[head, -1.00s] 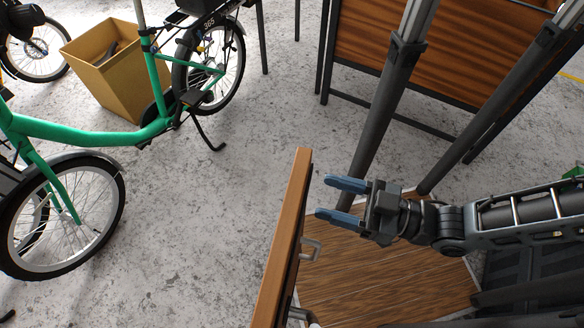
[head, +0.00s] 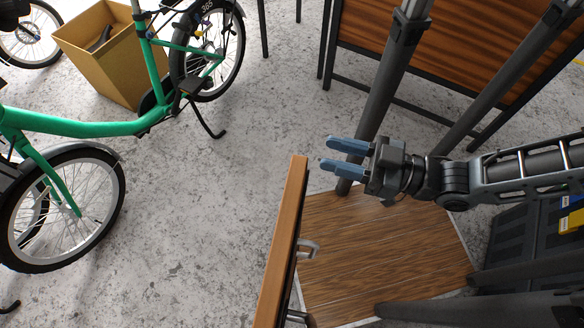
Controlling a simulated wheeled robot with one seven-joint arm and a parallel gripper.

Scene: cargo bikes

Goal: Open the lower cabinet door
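A narrow wooden panel (head: 281,240) stands nearly edge-on at the lower middle of the head view. A metal handle (head: 309,249) sticks out from its right side. Right of it is a flat wood-grained surface (head: 385,245). I cannot tell for sure which of these is the lower cabinet door; the panel with the handle looks most like a door. My gripper (head: 326,153) has two blue fingers pointing left, with a gap and nothing between them. It is above and right of the panel's top end in the picture, apart from the handle.
A green bike (head: 90,125) stands at the left, with a cardboard box (head: 100,60) behind it. A wooden panel on a dark frame (head: 450,45) stands at the upper right. Yellow and blue items (head: 572,216) show at the right edge. Speckled floor (head: 210,200) is clear left of the panel.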

